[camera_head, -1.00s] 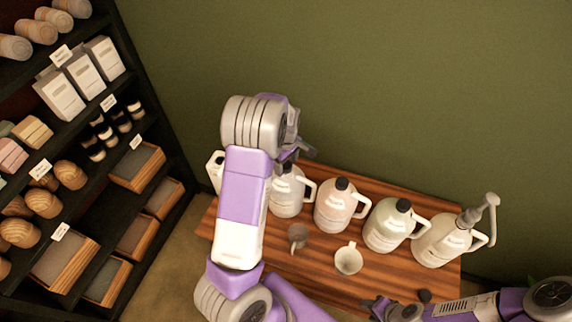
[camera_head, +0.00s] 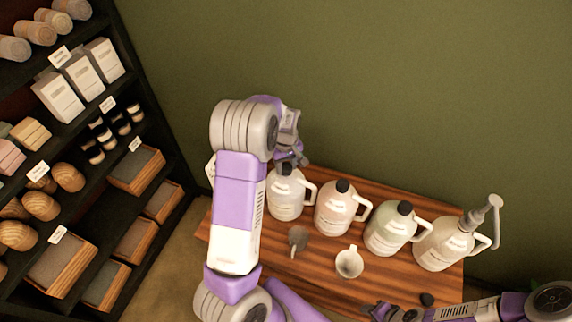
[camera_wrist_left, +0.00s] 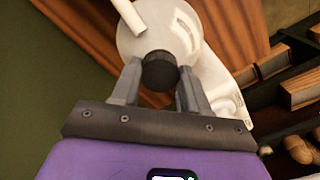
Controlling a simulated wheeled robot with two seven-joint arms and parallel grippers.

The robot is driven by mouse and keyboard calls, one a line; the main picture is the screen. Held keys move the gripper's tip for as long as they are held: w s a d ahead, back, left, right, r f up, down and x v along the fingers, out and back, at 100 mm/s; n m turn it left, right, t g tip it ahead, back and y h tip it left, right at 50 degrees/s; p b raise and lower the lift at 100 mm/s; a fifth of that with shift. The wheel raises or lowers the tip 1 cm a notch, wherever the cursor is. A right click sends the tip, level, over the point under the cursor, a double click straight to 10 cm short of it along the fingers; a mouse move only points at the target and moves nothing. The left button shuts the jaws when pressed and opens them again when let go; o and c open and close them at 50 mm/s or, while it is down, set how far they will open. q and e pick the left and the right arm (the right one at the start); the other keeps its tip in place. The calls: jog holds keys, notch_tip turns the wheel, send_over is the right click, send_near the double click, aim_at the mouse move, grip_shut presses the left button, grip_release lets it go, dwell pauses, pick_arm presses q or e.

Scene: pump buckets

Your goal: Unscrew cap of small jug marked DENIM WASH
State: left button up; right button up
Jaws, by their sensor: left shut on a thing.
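A small whitish jug (camera_head: 285,198) with a handle on its right stands on the wooden table, under my left gripper (camera_head: 289,160). Its label is too small to read, so I cannot confirm DENIM WASH. In the left wrist view the jug (camera_wrist_left: 178,28) is seen from above, with its handle at the upper left. Its round black cap (camera_wrist_left: 160,70) sits between the two fingers of my left gripper (camera_wrist_left: 158,80), which is shut on it. The cap still sits at the jug's neck. My right gripper (camera_head: 388,312) is low at the bottom edge, its fingers unclear.
To the right stand a pinkish jug (camera_head: 340,208), a greenish jug (camera_head: 392,230) and a jug with a pump (camera_head: 440,245). Shelves (camera_head: 120,215) fill the left.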

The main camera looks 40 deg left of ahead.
dwell(0.3)
pick_arm(q)
jog(key=n+p, duration=0.1)
jog(key=n, duration=0.3)
jog(key=shift+r+p, duration=0.1)
jog(key=shift+p, duration=0.2)
jog(key=n+p, duration=0.1)
jog(key=n, duration=0.3)
jog(key=shift+n+p, duration=0.6)
jog(key=shift+n, duration=1.6)
jog(key=shift+r, duration=0.95)
